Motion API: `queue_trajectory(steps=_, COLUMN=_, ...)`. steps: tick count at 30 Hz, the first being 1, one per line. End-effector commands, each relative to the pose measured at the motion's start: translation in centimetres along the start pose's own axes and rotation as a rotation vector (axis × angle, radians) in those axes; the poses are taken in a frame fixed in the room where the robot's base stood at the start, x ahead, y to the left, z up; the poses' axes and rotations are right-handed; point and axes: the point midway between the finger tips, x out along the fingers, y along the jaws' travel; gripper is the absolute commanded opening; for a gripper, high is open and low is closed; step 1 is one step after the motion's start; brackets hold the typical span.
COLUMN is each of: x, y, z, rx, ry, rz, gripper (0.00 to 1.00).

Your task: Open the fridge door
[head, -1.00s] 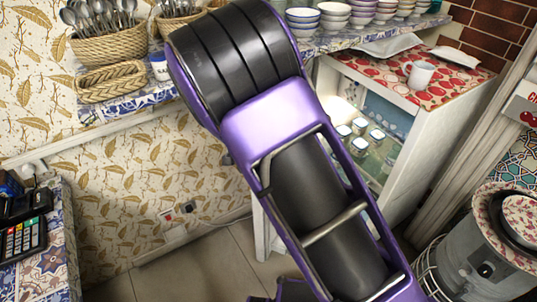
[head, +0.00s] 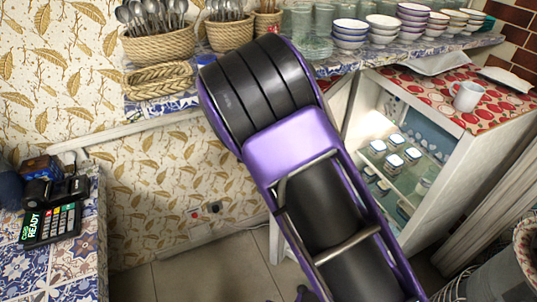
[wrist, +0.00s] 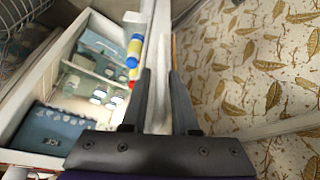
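The fridge (head: 480,165) is a low white cabinet on the right of the head view. Its front is uncovered, and small jars (head: 395,160) show on lit shelves. In the wrist view, the lit interior (wrist: 95,75) is on the left. The white fridge door (wrist: 158,75) stands ajar, seen nearly edge-on, with bottles (wrist: 134,50) on its inner side. My gripper (wrist: 160,75) has its two fingers apart, with the door's edge showing between them. I cannot tell whether either finger touches it. My arm hides the gripper and most of the door in the head view.
A tiled shelf (head: 420,48) with bowls, glasses and cutlery baskets runs behind my arm. A tiled counter (head: 75,255) with a card terminal is at left. A white mug (head: 467,96) stands on the fridge's red cloth. A grey metal container (head: 500,270) is at lower right.

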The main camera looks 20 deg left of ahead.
Motion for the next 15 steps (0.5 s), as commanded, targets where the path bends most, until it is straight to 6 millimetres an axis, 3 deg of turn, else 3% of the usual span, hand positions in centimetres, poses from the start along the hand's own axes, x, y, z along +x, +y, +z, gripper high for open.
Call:
queue_trajectory(steps=3, x=0.0, y=0.0, z=0.0, rx=0.001, ry=0.0, rz=-0.001, gripper=0.45)
queue_trajectory(steps=11, x=-0.1, y=-0.1, z=0.0, rx=0.001, ry=0.001, rz=-0.002, gripper=0.45)
queue_trajectory(steps=15, x=-1.2, y=-0.1, z=0.0, rx=0.001, ry=0.001, rz=-0.003, gripper=0.45)
